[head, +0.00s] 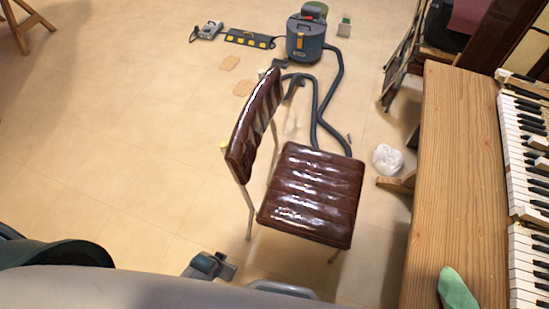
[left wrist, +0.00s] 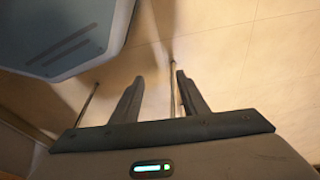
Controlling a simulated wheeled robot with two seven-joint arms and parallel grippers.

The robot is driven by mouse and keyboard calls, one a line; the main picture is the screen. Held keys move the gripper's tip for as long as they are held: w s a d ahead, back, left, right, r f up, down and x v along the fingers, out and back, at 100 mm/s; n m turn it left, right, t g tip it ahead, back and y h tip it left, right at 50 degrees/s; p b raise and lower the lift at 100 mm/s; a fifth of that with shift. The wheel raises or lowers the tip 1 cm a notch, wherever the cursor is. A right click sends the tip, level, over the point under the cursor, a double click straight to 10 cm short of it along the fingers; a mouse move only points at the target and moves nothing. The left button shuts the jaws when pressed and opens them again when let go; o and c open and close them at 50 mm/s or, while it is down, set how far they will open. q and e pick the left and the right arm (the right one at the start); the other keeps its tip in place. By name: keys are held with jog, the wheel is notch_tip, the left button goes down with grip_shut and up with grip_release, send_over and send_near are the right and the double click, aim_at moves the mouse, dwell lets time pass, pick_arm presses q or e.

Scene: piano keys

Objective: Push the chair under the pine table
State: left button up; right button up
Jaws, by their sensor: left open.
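The chair (head: 308,195) has a shiny brown ribbed seat, a matching backrest (head: 255,123) and thin metal legs. It stands mid-floor with its backrest to the left and its seat toward the pine table (head: 455,165), with a floor gap between. My left gripper (head: 222,264) is low, in front of the chair. In the left wrist view, the left gripper (left wrist: 160,80) is open. A thin metal rod, apparently a chair leg (left wrist: 173,90), shows between its fingers, near the right one; contact is unclear. A second rod shows beyond the left finger. My right gripper is out of view.
A vacuum cleaner (head: 305,40) stands behind the chair, its hose (head: 335,75) running down to the seat's back edge. A white bundle (head: 387,159) lies between chair and table. Piano keys (head: 525,165) and a green cloth-like item (head: 457,290) are at right. The left floor is clear.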

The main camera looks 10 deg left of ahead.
pick_arm(q)
jog(key=s+a+f, duration=0.1)
jog(key=s+f, duration=0.5)
jog(key=s, duration=0.3)
jog(key=s+a+f+g, duration=0.1)
jog(key=s+f, duration=0.4)
jog(key=s, duration=0.5)
jog(key=shift+s+a+f+g, duration=0.25)
jog(key=shift+f+g, duration=0.05)
jog(key=shift+f, duration=0.05)
jog(key=shift+c, duration=1.2)
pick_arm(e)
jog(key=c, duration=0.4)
pick_arm(q)
jog(key=shift+w, duration=0.1)
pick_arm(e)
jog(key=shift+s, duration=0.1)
